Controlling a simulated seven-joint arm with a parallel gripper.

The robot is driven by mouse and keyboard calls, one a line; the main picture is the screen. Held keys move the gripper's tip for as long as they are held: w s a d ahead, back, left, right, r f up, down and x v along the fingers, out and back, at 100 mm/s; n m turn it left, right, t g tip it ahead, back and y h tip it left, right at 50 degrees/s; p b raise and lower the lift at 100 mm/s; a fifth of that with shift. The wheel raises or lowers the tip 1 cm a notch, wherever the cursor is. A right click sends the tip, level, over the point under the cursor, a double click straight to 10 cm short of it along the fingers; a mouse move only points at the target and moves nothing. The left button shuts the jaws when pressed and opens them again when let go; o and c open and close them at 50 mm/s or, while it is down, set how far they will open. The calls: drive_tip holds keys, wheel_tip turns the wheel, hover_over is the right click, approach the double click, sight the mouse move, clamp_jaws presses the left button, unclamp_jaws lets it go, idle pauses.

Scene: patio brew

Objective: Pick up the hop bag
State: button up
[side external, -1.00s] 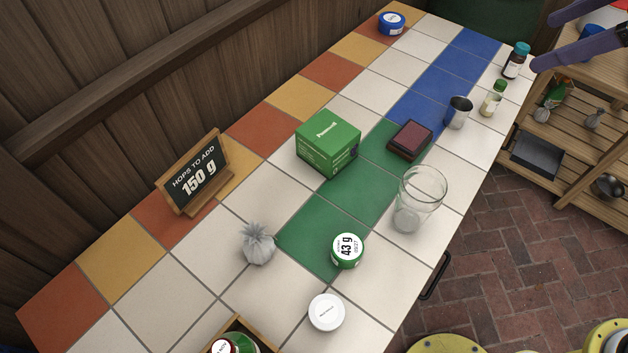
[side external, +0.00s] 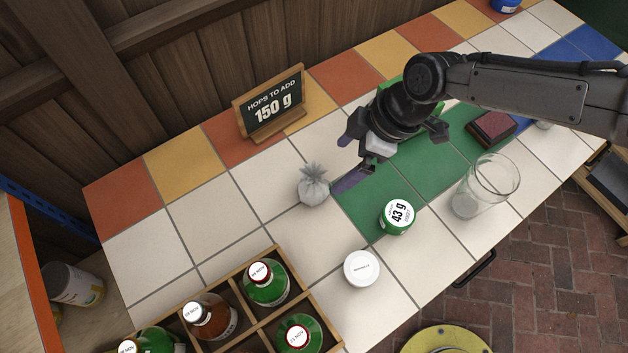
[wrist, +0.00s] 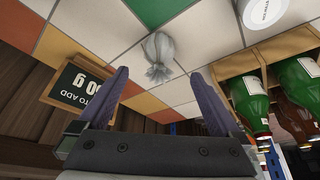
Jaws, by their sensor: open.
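The hop bag (side external: 313,187) is a small grey-white pouch with a gathered, ruffled top, standing on a white tile. My gripper (side external: 344,164) is open and empty above the tiles, close to the bag on its right in the side external view. In the wrist view the hop bag (wrist: 160,58) lies ahead of the two spread purple fingers, roughly centred between them (wrist: 158,88). The fingers do not appear to touch it. Its gathered top points toward the gripper in that view.
A "HOPS TO ADD 150 g" sign (side external: 271,104) stands behind the bag. A green-rimmed tub marked 43 g (side external: 397,216), a white lid (side external: 361,268), a glass beaker (side external: 484,188) and a dark red block (side external: 492,129) stand around. A wooden crate (side external: 240,281) holds several bottles.

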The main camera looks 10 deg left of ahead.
sight(320, 181)
drive_tip(key=x, duration=0.6)
drive_tip(key=shift+f, duration=0.2)
drive_tip(key=shift+x, duration=3.15)
drive_tip(key=shift+a, duration=0.1)
drive_tip(key=shift+c, duration=0.2)
drive_tip(key=shift+r, duration=0.1)
drive_tip(key=c, duration=1.2)
